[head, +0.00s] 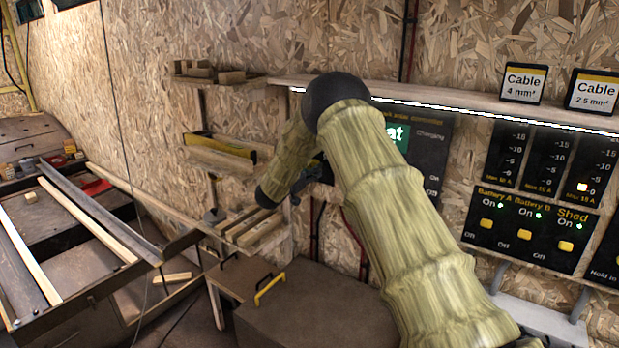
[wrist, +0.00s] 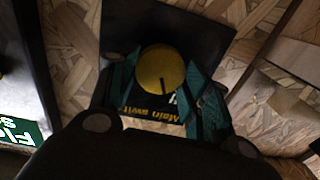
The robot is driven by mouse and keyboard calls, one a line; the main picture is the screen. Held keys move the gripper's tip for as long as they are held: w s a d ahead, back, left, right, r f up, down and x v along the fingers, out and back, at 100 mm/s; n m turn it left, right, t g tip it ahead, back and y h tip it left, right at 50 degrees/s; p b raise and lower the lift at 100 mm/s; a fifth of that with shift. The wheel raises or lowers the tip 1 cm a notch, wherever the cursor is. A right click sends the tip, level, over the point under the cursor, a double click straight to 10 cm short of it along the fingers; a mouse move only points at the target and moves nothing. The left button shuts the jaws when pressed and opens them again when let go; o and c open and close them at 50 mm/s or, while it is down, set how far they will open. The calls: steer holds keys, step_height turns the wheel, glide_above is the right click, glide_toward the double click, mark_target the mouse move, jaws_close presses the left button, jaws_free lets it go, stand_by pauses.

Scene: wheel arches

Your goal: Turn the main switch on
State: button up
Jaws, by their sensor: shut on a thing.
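The main switch (wrist: 161,70) is a round yellow knob with a dark pointer line, on a black plate (wrist: 160,18) lettered "Main swit…" in the wrist view. My gripper (wrist: 160,80) has green fingers, one on each side of the knob, and is shut on it. The pointer line runs toward the lettering side of the plate. Part of the lettering is hidden by the right finger. In the head view my arm covers the switch, and only a small dark part of my gripper (head: 308,172) shows beyond the arm.
A wooden shelf (head: 450,100) with a light strip runs above the panels. A black panel with yellow switches (head: 528,228) is at right. Small wooden shelves (head: 225,155) hold pieces left of my arm. A brown cabinet (head: 320,310) stands below, and a workbench (head: 75,240) at left.

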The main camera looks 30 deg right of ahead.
steer(key=m+b, duration=0.4)
steer(key=b, duration=0.1)
steer(key=m+b, duration=1)
steer(key=shift+s+f+h, duration=0.1)
steer(key=shift+f+h, duration=0.2)
steer(key=shift+m+g, duration=0.4)
steer(key=o, duration=1)
steer(key=shift+r, duration=0.15)
steer(key=v, duration=1.2)
